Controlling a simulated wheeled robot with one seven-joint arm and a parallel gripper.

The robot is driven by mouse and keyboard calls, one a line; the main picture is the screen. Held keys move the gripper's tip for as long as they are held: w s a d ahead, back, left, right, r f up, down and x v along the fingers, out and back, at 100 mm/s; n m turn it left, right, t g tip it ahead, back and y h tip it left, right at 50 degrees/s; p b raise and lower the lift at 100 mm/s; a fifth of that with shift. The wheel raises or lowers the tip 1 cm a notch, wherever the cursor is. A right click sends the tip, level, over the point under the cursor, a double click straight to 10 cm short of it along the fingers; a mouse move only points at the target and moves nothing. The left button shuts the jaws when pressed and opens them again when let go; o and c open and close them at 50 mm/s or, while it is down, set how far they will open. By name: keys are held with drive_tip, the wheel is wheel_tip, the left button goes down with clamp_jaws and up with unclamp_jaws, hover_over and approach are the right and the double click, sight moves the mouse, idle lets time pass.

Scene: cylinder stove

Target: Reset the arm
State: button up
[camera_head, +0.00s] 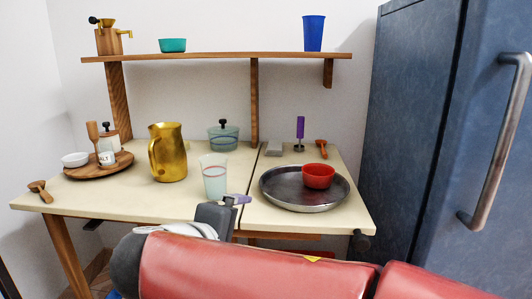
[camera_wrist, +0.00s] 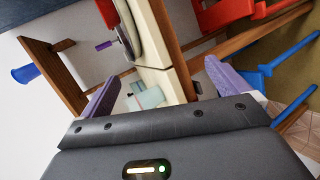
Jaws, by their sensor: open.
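My gripper (camera_head: 238,199) is at the front edge of the table in the head view, with one purple finger showing near the base of a clear glass (camera_head: 214,178). In the wrist view my gripper (camera_wrist: 164,88) has its two purple fingers wide apart, with nothing held between them. The glass (camera_wrist: 150,97) shows beyond the gap there, standing on the table. My red arm fills the bottom of the head view and hides part of the table's front.
The cream table (camera_head: 110,197) bears a gold pitcher (camera_head: 168,152), a metal tray (camera_head: 300,203) with a red bowl (camera_head: 318,175), and a wooden tray (camera_head: 78,172). A shelf (camera_head: 215,57) hangs above. A blue fridge (camera_head: 425,120) stands right. Blue and red objects show right in the wrist view.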

drive_tip(key=s+d+f+m+g, duration=0.1)
drive_tip(key=d+f+m+g, duration=0.1)
drive_tip(key=d, duration=0.4)
drive_tip(key=s+d+f+m+g, duration=0.2)
drive_tip(key=d, duration=0.5)
drive_tip(key=s+d+f+m+g+y+p, duration=0.2)
drive_tip(key=s+d+f+m+y, duration=0.2)
drive_tip(key=s+d+f+m, duration=0.2)
drive_tip(key=shift+s+d+m+y, duration=0.4)
drive_tip(key=shift+s+d+m, duration=0.9)
drive_tip(key=shift+s, duration=1)
drive_tip(key=shift+a, duration=0.25)
